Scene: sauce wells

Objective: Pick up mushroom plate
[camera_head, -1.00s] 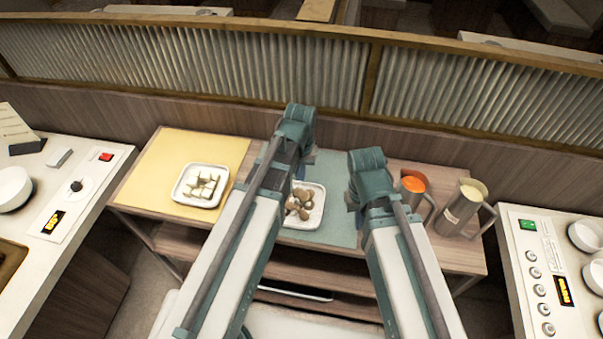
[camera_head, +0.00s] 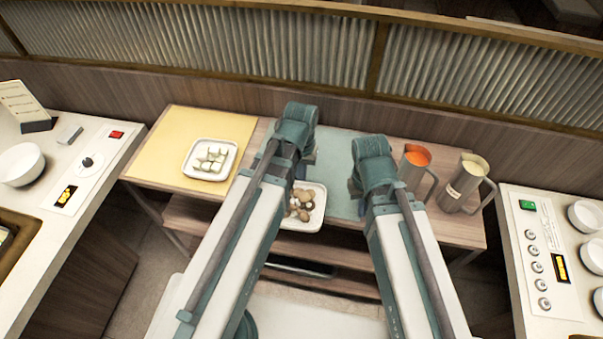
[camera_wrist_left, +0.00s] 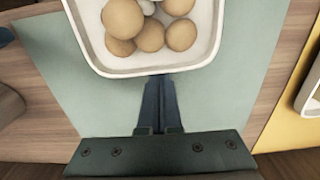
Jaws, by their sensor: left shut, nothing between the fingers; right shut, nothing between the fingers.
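The mushroom plate (camera_head: 312,222) is a white square plate with several brown mushrooms (camera_head: 304,200), standing at the near edge of the grey-green mat (camera_head: 343,150). My left arm partly covers it in the head view. In the left wrist view the plate (camera_wrist_left: 150,66) is at the top, with round tan mushrooms (camera_wrist_left: 150,28) in it. My left gripper (camera_wrist_left: 160,80) is shut and empty, its fingertips at or just over the plate's rim; I cannot tell whether they touch. My right gripper (camera_head: 355,190) is shut and empty, to the right of the plate, mostly hidden by its arm.
Two metal jugs, one with orange sauce (camera_head: 417,156) and one with pale sauce (camera_head: 462,186), stand right of my right arm. Counters flank the table on both sides.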

